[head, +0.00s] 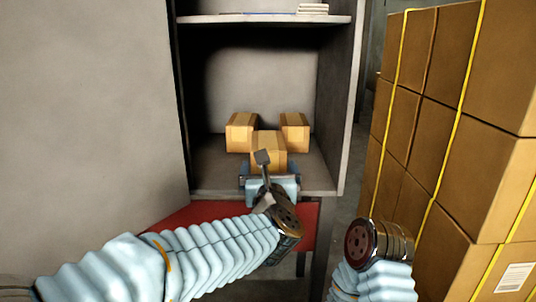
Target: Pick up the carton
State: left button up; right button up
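Three small brown cartons with tape stand in the open compartment of a grey cabinet. The front carton (268,147) is in the middle. The left rear carton (241,131) and right rear carton (295,132) stand behind it. My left gripper (269,172) is at the front carton's near side, with dark parts showing to the left and right of its lower edge. The gripper's body and a grey bracket hide the carton's lower front, so I cannot tell whether the fingers touch it. Of my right arm only the end link shows at bottom right; its gripper is not visible.
The compartment has side walls, a shelf above (262,19) and a floor edge (215,191) in front. A red panel (195,216) is below. Tall stacked boxes (470,130) with yellow straps stand close on the right. A grey panel (90,110) fills the left.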

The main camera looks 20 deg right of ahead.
pick_arm(q)
jog(key=p+x, duration=0.1)
jog(key=x, duration=0.3)
jog(key=shift+w+d, duration=0.1)
jog(key=shift+w, duration=0.2)
jog(key=c, duration=1.3)
jog(key=shift+r, duration=0.15)
